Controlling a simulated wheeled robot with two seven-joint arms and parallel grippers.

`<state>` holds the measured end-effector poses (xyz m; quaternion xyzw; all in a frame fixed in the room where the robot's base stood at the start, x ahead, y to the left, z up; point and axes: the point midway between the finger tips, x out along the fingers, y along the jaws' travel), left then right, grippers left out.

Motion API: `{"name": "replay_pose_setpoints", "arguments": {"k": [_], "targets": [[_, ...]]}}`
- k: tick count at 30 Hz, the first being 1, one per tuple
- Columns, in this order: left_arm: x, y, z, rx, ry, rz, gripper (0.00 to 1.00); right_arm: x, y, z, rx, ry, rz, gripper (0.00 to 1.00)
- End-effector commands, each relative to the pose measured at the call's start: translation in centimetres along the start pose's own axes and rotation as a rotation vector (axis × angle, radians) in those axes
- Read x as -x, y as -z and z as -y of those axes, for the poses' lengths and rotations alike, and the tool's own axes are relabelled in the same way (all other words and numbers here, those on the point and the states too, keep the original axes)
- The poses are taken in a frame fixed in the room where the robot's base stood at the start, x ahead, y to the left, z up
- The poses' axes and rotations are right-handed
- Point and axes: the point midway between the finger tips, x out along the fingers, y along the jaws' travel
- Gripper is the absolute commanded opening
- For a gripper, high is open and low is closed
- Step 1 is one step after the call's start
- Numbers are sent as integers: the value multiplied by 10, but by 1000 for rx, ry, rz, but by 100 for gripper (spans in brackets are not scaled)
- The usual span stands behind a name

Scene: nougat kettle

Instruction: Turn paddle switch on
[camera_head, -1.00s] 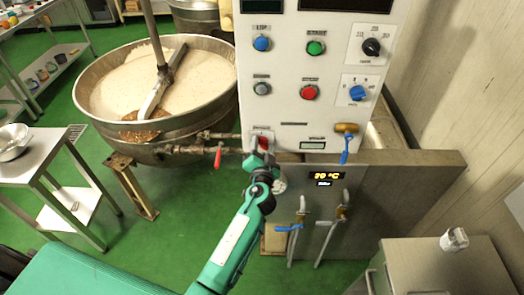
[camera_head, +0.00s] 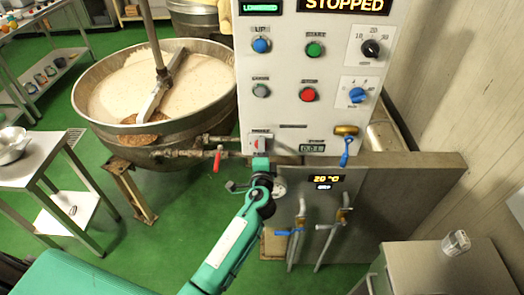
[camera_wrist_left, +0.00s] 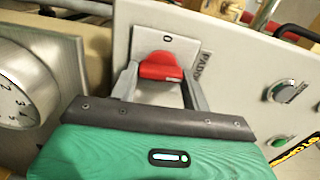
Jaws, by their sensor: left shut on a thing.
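The paddle switch (camera_head: 261,144) is a red lever on a pale plate at the lower left of the white control panel (camera_head: 325,110). In the left wrist view the red paddle (camera_wrist_left: 160,66) shows up close below a "0" mark, with part of a "PADD..." label beside it. My left gripper (camera_head: 260,161) is at the switch, and its two grey fingers (camera_wrist_left: 160,74) stand either side of the paddle, shut on it. Upper displays read LOWERED and STOPPED (camera_head: 345,5). My right gripper is not in view.
A large kettle (camera_head: 105,135) of pale mass stands left, with a red-handled valve (camera_head: 217,160) on a pipe close to my gripper. Buttons and knobs sit above the switch. Blue-handled valves (camera_head: 288,231) are below. A steel table (camera_head: 35,165) stands far left.

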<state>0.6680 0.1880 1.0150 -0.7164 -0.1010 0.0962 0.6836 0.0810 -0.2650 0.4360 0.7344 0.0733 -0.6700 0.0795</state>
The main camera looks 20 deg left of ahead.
Motion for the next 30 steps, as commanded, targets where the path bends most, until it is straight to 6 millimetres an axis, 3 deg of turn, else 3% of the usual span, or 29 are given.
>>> {"name": "replay_pose_setpoints", "arguments": {"k": [20,21,24,30], "targets": [[0,0,-2,-65,-2,0,24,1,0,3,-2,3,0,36],[0,0,-2,-65,-2,-1,51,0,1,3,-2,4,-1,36],[0,0,-2,-64,-2,0,69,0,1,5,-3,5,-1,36],[0,0,-1,-63,-1,0,69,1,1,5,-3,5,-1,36]]}}
